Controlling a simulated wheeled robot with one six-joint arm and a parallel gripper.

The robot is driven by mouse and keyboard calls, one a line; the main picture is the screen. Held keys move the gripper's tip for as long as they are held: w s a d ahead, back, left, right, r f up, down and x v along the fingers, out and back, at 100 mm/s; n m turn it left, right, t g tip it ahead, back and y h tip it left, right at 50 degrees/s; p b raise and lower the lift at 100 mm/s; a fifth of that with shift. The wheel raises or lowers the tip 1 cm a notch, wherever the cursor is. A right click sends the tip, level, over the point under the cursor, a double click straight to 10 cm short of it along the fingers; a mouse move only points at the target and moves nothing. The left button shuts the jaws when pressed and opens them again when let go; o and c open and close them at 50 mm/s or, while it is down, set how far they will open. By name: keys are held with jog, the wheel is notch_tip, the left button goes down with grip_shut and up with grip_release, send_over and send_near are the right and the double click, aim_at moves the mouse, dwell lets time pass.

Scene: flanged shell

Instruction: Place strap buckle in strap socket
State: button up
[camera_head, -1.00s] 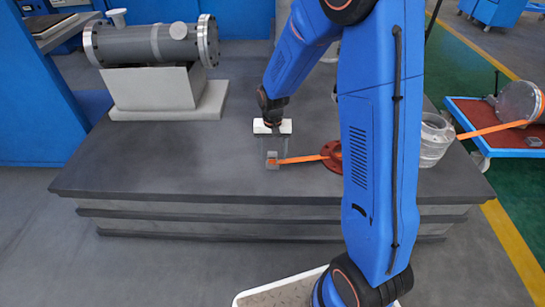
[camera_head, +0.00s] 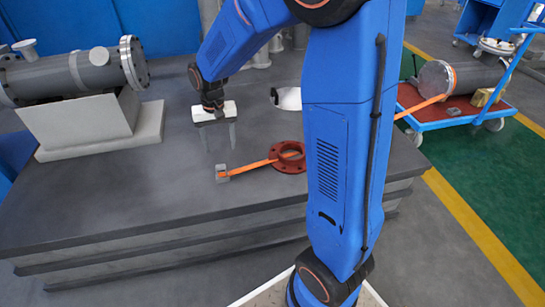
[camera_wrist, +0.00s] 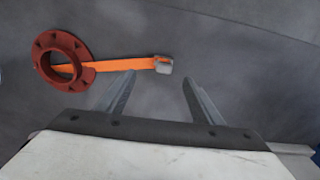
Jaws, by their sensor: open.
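The strap buckle (camera_head: 222,173) is a small grey block at the left end of an orange strap (camera_head: 257,163), lying on the dark table. The strap runs to a red flange ring (camera_head: 289,157). My gripper (camera_head: 220,149) is open and empty, its two fingers pointing down behind the buckle. In the wrist view my gripper (camera_wrist: 158,76) shows its fingers spread, with the buckle (camera_wrist: 163,65) just beyond the tips, apart from them. I cannot make out the strap socket for certain.
A grey flanged cylinder (camera_head: 68,75) rests on a pale block at the table's left. A blue cart (camera_head: 450,110) at the right carries a grey cylinder (camera_head: 468,76) with an orange strap and a small yellowish block (camera_head: 485,97). Green floor (camera_head: 480,170) lies clear before it.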

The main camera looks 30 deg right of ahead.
jog(key=s+d+r+n+t, duration=0.2)
jog(key=s+d+r, duration=0.2)
jog(key=s+r, duration=0.85)
jog(key=s+d+n+t, duration=0.1)
jog(key=s+d+t, duration=0.1)
jog(key=s, duration=1.4)
jog(key=shift+r, duration=0.3)
jog(key=shift+s+d, duration=0.15)
jog(key=shift+s, duration=0.1)
jog(key=c, duration=0.5)
jog(key=n+g, duration=0.4)
jog(key=n, duration=1.1)
send_over(222, 173)
notch_tip(222, 173, down, 13)
jog(key=f, duration=0.7)
jog(key=w+f, duration=0.1)
jog(key=f, duration=0.3)
jog(key=shift+f, duration=0.3)
jog(key=shift+w+d+f, duration=0.1)
jog(key=shift+d+f, duration=0.05)
jog(key=shift+f, duration=2.6)
